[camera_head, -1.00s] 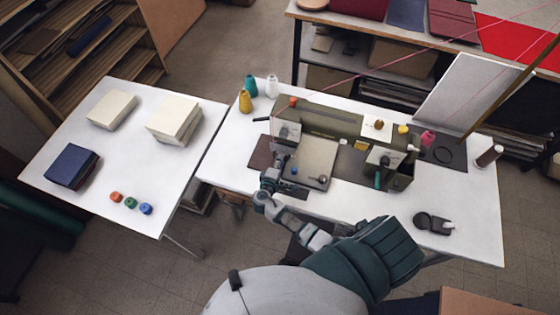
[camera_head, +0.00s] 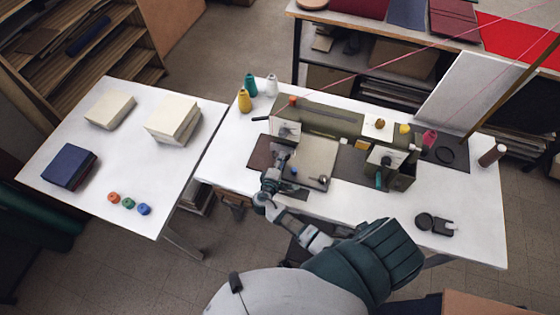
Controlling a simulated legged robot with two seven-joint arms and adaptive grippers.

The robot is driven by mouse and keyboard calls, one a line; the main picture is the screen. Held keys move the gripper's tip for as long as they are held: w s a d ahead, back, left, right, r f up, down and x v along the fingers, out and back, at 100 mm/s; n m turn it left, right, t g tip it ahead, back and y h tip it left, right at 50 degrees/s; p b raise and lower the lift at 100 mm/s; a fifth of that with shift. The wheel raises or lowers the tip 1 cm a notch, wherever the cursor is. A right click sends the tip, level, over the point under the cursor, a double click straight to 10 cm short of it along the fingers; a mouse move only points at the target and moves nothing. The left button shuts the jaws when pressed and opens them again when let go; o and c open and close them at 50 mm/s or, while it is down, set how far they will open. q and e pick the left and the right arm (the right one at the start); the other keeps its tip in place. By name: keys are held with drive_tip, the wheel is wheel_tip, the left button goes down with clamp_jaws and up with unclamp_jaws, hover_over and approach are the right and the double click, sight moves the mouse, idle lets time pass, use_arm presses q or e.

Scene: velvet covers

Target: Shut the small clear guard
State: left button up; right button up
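The olive-grey sewing machine (camera_head: 335,122) stands on the white table, with a pale-faced head at its left end (camera_head: 287,129). The small clear guard cannot be made out; the area below this head is small and partly covered by my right gripper. My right gripper (camera_head: 281,156) is just in front of and below the head, beside the grey machine bed (camera_head: 314,160). Its fingers are too small and dark to show whether they are open or hold anything, and contact cannot be told. My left gripper is not in view.
Thread cones (camera_head: 244,100) stand behind the machine's left end. A brown sheet (camera_head: 262,152) lies left of the bed. A black tape holder (camera_head: 433,224) lies at the table's front right. Block stacks (camera_head: 172,121) sit on the left table (camera_head: 80,205).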

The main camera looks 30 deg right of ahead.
drive_tip(key=v, duration=1.1)
drive_tip(key=shift+s+a, duration=0.25)
drive_tip(key=shift+a, duration=0.05)
drive_tip(key=shift+s, duration=0.1)
